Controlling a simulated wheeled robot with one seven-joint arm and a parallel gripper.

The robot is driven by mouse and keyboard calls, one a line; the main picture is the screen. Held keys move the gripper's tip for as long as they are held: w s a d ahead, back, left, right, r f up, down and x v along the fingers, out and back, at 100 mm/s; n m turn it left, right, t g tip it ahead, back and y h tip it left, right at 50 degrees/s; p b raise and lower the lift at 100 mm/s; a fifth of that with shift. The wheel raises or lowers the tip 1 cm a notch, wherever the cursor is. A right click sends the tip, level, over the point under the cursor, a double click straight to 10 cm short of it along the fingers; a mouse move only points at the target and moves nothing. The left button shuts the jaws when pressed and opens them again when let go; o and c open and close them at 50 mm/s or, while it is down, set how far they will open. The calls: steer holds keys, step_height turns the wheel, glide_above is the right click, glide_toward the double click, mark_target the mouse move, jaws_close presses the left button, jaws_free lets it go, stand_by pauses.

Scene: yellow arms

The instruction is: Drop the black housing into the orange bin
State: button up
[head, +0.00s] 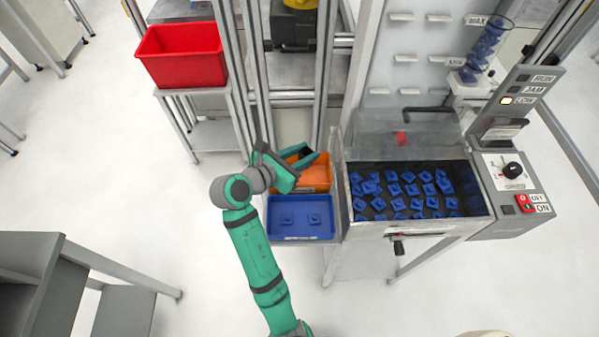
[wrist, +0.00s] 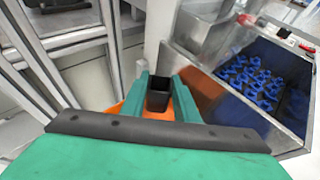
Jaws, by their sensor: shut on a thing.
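The black housing (wrist: 158,98) is a small dark open-topped box between the two green fingers of my gripper (wrist: 160,95) in the wrist view. My gripper is shut on it. In the head view my gripper (head: 305,160) is over the orange bin (head: 320,186), and a bit of the black housing (head: 306,152) shows between the fingers. The orange bin shows in the wrist view (wrist: 118,108) behind and below the housing. My gripper covers part of the bin, so I cannot see all of its inside.
A blue bin (head: 300,235) with two blue parts stands in front of the orange bin. To the right is a metal hopper (head: 440,229) full of blue parts, with a clear guard beside the orange bin. A red bin (head: 180,68) stands at the back left. Metal posts rise behind.

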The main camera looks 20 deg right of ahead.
steer(key=shift+s+f, duration=0.1)
steer(key=shift+f, duration=1.7)
steer(key=o, duration=1.1)
steer(key=v, duration=1)
steer(key=shift+a+r, duration=0.2)
steer(key=shift+a, duration=0.1)
steer(key=shift+s, duration=0.1)
